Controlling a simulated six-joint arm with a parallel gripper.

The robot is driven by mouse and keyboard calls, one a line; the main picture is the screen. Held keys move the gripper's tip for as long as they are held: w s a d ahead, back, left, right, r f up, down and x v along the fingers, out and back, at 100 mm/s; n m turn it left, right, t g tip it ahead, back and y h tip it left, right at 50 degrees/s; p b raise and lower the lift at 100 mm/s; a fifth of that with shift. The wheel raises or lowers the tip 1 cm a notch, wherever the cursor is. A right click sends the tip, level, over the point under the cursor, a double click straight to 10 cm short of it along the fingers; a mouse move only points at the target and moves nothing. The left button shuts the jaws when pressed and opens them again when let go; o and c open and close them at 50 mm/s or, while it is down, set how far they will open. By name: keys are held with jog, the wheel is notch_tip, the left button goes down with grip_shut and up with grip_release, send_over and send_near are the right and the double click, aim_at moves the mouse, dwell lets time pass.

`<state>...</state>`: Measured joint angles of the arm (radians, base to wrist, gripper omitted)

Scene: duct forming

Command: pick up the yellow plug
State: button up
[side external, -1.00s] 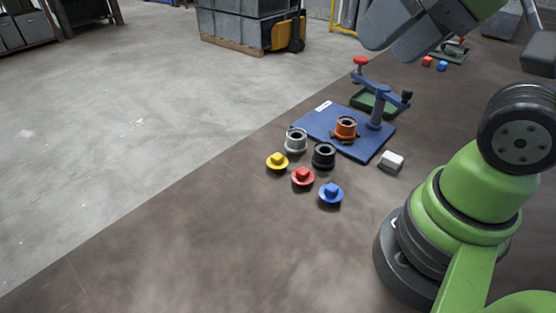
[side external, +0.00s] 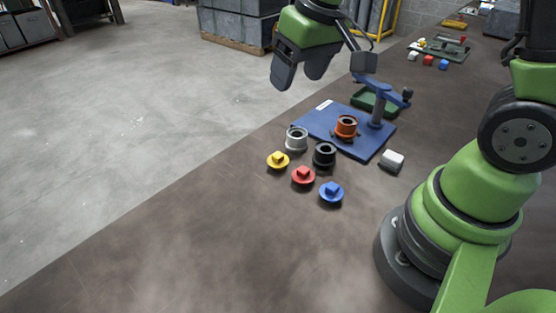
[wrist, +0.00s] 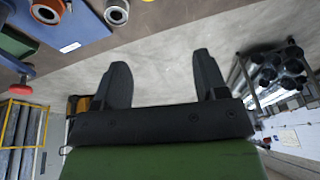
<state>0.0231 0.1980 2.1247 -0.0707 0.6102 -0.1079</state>
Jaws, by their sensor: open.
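The yellow plug (side external: 278,160), a round flanged piece with a raised block on top, sits on the brown table at the left of a small group of parts. My gripper (side external: 299,82) is above and behind it in the side view, open and empty, well clear of the parts. In the wrist view my gripper's two dark fingers (wrist: 163,75) stand apart with only grey floor between them.
Close to the plug are a red plug (side external: 303,175), a blue plug (side external: 331,192), a grey ring (side external: 297,139) and a black ring (side external: 324,155). A blue plate (side external: 313,119) with an orange ring (side external: 345,127) and a lever stand lies behind. A white block (side external: 392,160) sits right. The front table is clear.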

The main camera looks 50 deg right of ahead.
jog(key=n+g, duration=0.2)
send_over(278, 154)
jog(key=s, duration=0.1)
notch_tip(278, 154, down, 16)
jog(key=shift+s+r, duration=0.1)
jog(key=shift+r, duration=0.05)
jog(key=f, duration=0.2)
jog(key=w+f, duration=0.1)
jog(key=f, duration=0.2)
jog(key=shift+f, duration=0.25)
jog(key=c, duration=0.7)
